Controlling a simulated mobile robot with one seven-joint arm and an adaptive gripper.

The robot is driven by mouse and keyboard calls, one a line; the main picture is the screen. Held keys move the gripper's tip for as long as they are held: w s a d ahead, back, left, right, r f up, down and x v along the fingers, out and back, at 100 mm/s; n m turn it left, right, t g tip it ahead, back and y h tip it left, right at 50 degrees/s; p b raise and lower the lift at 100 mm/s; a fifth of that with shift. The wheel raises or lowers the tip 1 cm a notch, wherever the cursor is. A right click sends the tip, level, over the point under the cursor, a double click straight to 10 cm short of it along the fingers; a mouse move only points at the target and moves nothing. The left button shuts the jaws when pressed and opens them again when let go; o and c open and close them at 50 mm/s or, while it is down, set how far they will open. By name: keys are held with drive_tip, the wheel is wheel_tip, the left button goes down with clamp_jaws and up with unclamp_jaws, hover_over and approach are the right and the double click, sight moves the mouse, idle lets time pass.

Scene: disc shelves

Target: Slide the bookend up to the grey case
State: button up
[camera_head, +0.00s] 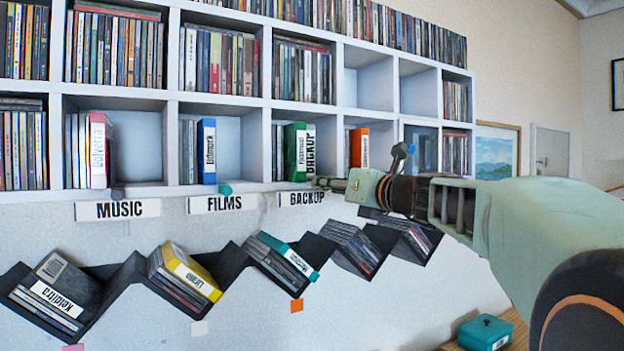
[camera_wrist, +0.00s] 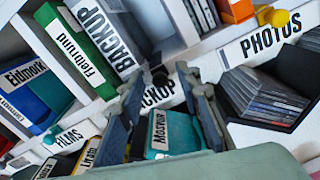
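A pale grey case lettered BACKUP (camera_head: 310,150) stands upright in the compartment above the BACKUP label, right of the green case (camera_head: 295,150). It also shows in the wrist view (camera_wrist: 98,35). A small dark knob (camera_wrist: 160,76) sits at the shelf's front edge, right of the lettered case; it may belong to the bookend, whose body I cannot make out clearly. My gripper (camera_head: 322,183) is at the front of this compartment. In the wrist view my gripper (camera_wrist: 160,85) is open, with the knob appearing between its fingertips. I cannot tell whether they touch it.
Slanted dark racks with cases (camera_head: 185,275) hang below the shelf. An orange case (camera_head: 359,147) stands one compartment to the right. Knobs stick out at the MUSIC (camera_head: 118,192) and FILMS (camera_head: 225,188) compartments. A teal box (camera_head: 485,332) sits on the wooden surface at lower right.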

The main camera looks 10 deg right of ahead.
wheel_tip(320, 180, up, 10)
idle(0.6)
